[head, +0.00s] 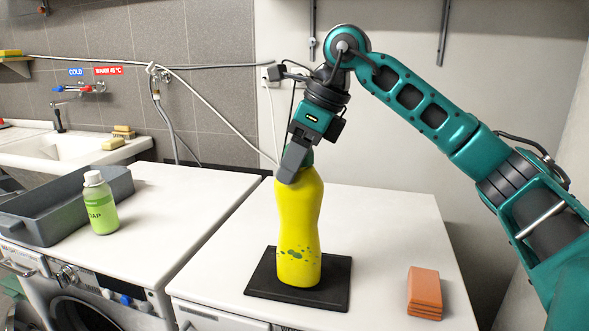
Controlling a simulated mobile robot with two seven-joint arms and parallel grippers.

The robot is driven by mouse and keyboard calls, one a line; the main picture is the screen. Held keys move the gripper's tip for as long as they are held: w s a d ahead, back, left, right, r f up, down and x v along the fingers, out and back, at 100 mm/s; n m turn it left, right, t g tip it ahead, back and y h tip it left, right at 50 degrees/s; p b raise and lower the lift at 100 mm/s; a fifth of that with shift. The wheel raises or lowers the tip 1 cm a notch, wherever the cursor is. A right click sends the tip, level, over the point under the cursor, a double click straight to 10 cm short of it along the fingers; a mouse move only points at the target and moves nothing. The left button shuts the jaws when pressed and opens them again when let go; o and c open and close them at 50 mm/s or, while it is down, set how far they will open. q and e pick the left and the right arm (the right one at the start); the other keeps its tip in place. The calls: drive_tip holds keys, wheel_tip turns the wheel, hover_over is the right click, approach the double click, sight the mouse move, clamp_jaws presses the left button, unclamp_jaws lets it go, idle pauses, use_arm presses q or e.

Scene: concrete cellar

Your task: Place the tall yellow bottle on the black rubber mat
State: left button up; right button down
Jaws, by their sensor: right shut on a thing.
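The tall yellow bottle (298,225) stands upright on the black rubber mat (260,283), its base within the mat's edges. The mat lies on the white top of the right-hand machine. My right gripper (293,165) comes down from above and is shut on the upper end of the bottle, hiding most of its cap. A little teal shows beside the fingers at the bottle's top. My left gripper is out of view.
A stack of orange sponges or cloths (424,291) lies right of the mat. A green soap bottle (100,203) and a grey tray (45,219) stand on the left machine. A sink (62,152) is behind. White worktop between is clear.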

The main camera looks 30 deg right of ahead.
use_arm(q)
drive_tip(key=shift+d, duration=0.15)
use_arm(e)
drive_tip(key=shift+f, duration=0.35)
drive_tip(key=shift+f, duration=0.15)
drive_tip(key=shift+c, duration=1.9)
unclamp_jaws()
drive_tip(key=shift+s+r, duration=0.15)
drive_tip(key=shift+r, duration=0.3)
use_arm(q)
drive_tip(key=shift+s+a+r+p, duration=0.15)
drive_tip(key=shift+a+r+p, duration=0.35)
drive_tip(key=shift+p, duration=0.55)
use_arm(e)
drive_tip(key=v, duration=1.1)
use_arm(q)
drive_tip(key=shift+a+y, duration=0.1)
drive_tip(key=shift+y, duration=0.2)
